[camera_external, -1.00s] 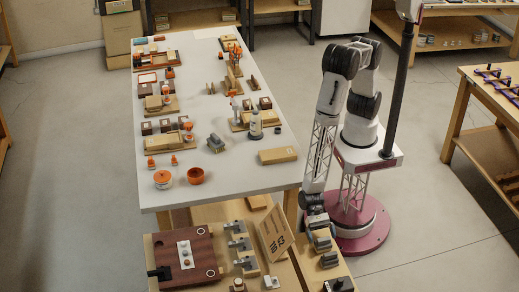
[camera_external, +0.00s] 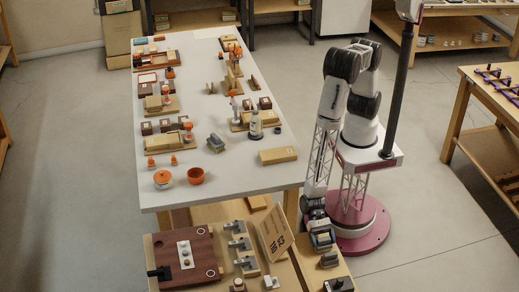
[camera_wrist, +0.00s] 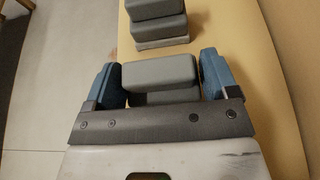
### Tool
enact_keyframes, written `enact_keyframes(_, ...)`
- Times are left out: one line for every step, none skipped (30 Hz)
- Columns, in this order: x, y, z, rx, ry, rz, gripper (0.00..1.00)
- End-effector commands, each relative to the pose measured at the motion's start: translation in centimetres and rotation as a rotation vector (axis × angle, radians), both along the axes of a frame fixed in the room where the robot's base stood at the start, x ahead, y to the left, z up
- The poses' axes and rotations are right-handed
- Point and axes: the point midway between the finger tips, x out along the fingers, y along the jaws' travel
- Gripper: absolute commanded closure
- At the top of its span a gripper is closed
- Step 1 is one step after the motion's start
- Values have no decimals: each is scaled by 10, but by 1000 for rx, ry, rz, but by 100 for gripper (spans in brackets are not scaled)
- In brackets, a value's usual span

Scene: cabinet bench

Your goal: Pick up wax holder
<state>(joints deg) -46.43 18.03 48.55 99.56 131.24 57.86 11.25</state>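No thing is labelled as the wax holder, and I cannot tell for sure which one it is. A grey rounded block (camera_wrist: 160,73) lies between the blue finger pads of my gripper (camera_wrist: 162,78) in the wrist view, with another grey part under it. The pads stand on both sides, close to its ends; I cannot see clear contact. In the external view my gripper (camera_external: 320,236) is low over the near right bench, at the grey block there, and hides part of it.
More grey blocks (camera_wrist: 160,24) stand in line beyond, on the yellow wooden bench (camera_wrist: 262,100). An upright wooden board (camera_external: 273,233) stands just left of my gripper. The white table (camera_external: 235,180) behind holds many small items. Floor lies beside the bench.

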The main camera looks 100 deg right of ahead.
Motion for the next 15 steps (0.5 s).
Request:
enact_keyframes(0, 0, 0, 0, 0, 0, 28)
enact_keyframes(0, 0, 0, 0, 0, 0, 32)
enact_keyframes(0, 0, 0, 0, 0, 0, 38)
enact_keyframes(0, 0, 0, 0, 0, 0, 43)
enact_keyframes(0, 0, 0, 0, 0, 0, 48)
enact_keyframes(0, 0, 0, 0, 0, 0, 52)
enact_keyframes(0, 0, 0, 0, 0, 0, 52)
enact_keyframes(0, 0, 0, 0, 0, 0, 52)
enact_keyframes(0, 0, 0, 0, 0, 0, 52)
enact_keyframes(0, 0, 0, 0, 0, 0, 52)
enact_keyframes(0, 0, 0, 0, 0, 0, 52)
enact_keyframes(0, 0, 0, 0, 0, 0, 52)
enact_keyframes(0, 0, 1, 0, 0, 0, 52)
enact_keyframes(0, 0, 1, 0, 0, 0, 52)
enact_keyframes(0, 0, 1, 0, 0, 0, 52)
